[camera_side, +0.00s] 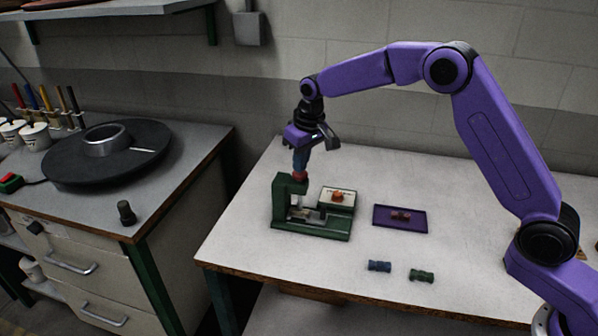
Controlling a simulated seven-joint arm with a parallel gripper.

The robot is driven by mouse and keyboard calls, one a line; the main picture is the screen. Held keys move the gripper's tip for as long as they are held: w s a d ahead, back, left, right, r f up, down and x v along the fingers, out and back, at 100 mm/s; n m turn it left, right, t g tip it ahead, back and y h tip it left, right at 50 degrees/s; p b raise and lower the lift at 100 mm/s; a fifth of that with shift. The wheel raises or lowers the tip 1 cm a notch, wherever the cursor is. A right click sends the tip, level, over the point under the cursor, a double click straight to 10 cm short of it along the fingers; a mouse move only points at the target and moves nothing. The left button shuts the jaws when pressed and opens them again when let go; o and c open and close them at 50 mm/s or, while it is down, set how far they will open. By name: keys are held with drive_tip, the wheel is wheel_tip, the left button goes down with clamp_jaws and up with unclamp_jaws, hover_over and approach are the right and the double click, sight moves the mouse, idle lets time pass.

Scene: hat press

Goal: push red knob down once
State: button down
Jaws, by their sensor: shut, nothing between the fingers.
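The green press (283,212) stands on the white table near its left edge. Its red knob (300,177) sits on top of the press, partly covered by my gripper. My gripper (300,170) points straight down, shut and empty, with its fingertips right at the top of the knob. I cannot tell whether they touch it or sit just above it. An open green box (338,207) with a light inside and an orange-red piece (338,196) stands behind and to the right of the press.
A purple tray (415,220) with a reddish piece (400,216) lies right of the press. A blue piece (379,266) and a green piece (421,275) lie near the front. A separate bench (190,150) stands at left.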

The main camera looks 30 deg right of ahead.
drive_tip(key=shift+w+v, duration=0.15)
drive_tip(key=shift+v, duration=0.55)
drive_tip(key=shift+w+v, duration=0.15)
drive_tip(key=shift+v, duration=0.55)
drive_tip(key=w+v, duration=0.1)
drive_tip(key=v, duration=0.5)
drive_tip(key=shift+a+r, duration=0.25)
drive_tip(key=shift+r, duration=0.1)
idle(3.4)
drive_tip(key=shift+w+r, duration=0.1)
drive_tip(key=shift+r, duration=0.2)
idle(0.4)
